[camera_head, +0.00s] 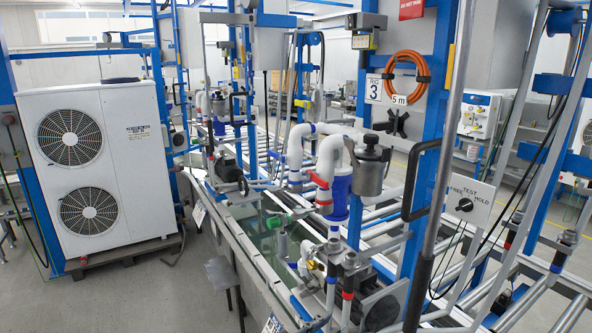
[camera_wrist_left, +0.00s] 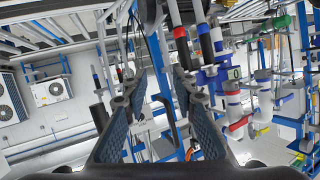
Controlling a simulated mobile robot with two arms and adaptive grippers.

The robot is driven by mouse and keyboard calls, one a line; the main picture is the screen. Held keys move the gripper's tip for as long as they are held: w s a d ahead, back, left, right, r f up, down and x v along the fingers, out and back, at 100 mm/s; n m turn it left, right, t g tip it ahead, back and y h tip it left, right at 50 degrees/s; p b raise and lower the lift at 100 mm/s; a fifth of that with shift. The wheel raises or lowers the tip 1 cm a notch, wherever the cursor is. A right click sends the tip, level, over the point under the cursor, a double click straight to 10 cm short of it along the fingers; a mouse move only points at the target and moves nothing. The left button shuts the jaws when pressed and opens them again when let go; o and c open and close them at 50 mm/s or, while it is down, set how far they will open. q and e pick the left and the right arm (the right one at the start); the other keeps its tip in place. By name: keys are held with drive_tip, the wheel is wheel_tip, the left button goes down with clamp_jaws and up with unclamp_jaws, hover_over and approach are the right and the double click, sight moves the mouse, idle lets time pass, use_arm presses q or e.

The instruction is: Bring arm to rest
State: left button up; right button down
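My left gripper (camera_wrist_left: 156,88) shows in the left wrist view. Its two dark, ribbed fingers reach up from the bottom edge and stand well apart. Nothing is held between them; pipes and blue frame parts show in the gap behind. Neither gripper can be made out in the head view, and my right gripper shows in no view.
A pump station with white pipes (camera_head: 329,157) and a water trough (camera_head: 262,262) fills the middle of the head view. A black handle (camera_head: 416,180) and a selector panel (camera_head: 467,199) are at the right. A white fan unit (camera_head: 99,168) stands left, beside bare floor.

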use_arm(q)
drive_tip(key=s+a+f+n+g+y, duration=0.3)
drive_tip(key=s+a+f+n+y, duration=0.2)
drive_tip(key=s+a+f, duration=0.75)
drive_tip(key=s+a+f+n+g+y, duration=0.1)
drive_tip(key=s+a+f+g+y, duration=0.2)
drive_tip(key=s+a, duration=0.5)
drive_tip(key=s+a+f+n+g, duration=0.2)
drive_tip(key=s+a+f, duration=0.3)
drive_tip(key=s+a, duration=0.2)
wheel_tip(320, 180, down, 29)
drive_tip(key=s+g+b, duration=0.1)
drive_tip(key=s+b, duration=0.1)
drive_tip(key=b, duration=0.3)
drive_tip(key=s+a+f+b, duration=0.1)
drive_tip(key=s+f, duration=0.7)
drive_tip(key=f, duration=0.3)
drive_tip(key=s+a+f+g+b, duration=0.1)
drive_tip(key=s+a+f+b, duration=0.1)
drive_tip(key=s+f, duration=0.7)
drive_tip(key=shift+s+f+m+g, duration=0.3)
drive_tip(key=shift+f+m, duration=0.1)
drive_tip(key=shift+f, duration=0.5)
